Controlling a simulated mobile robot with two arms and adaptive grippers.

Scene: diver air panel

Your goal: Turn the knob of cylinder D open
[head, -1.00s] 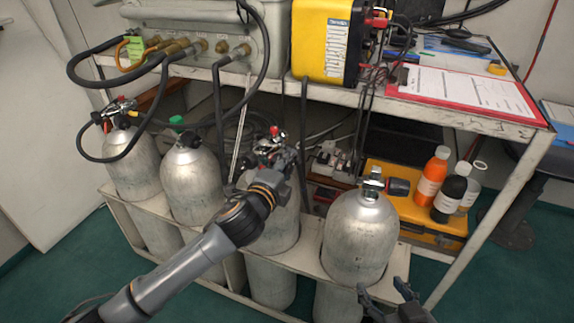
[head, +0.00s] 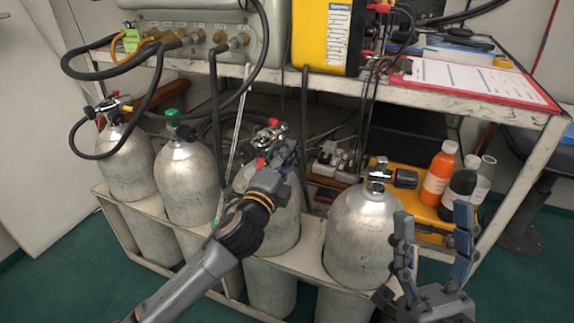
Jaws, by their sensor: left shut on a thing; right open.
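Several silver cylinders stand in a row in a pale rack (head: 150,207); I cannot read any letter on them. The rightmost cylinder (head: 358,235) has a bare chrome valve (head: 377,176) with a black knob (head: 405,178) on its right side. My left gripper (head: 280,150) is shut at the valve (head: 270,130) of the third cylinder from the left (head: 283,222); its fingers hide much of what they grip. My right gripper (head: 433,212) is open and empty, fingers up, in front and to the right of the rightmost cylinder.
The bench (head: 440,98) overhangs behind the cylinders, carrying a yellow box (head: 312,35), a grey panel with black hoses (head: 200,25) and a red clipboard (head: 480,82). Bottles, one orange (head: 438,172), stand on a yellow case (head: 385,166) behind my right gripper. A green-knobbed cylinder (head: 187,185) stands left.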

